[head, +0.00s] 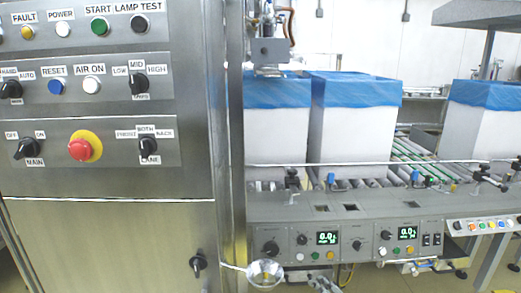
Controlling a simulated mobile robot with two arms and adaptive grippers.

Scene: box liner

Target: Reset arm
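Neither of my grippers can be clearly made out in the head view. A small grey metal part (325,285) shows at the bottom edge below the control console, cut off by the frame; I cannot tell what it belongs to. The steel control cabinet (110,235) fills the left side. It carries a blue RESET button (56,86), a red emergency stop (80,149) on a yellow ring, a green START button (100,26) and several black selector knobs.
White boxes with blue liners stand on a roller conveyor (412,152) behind the cabinet, among them a middle box (350,135). A console (375,240) with two green displays runs along the front. A round metal piece (265,272) on a rod sticks out beside the cabinet.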

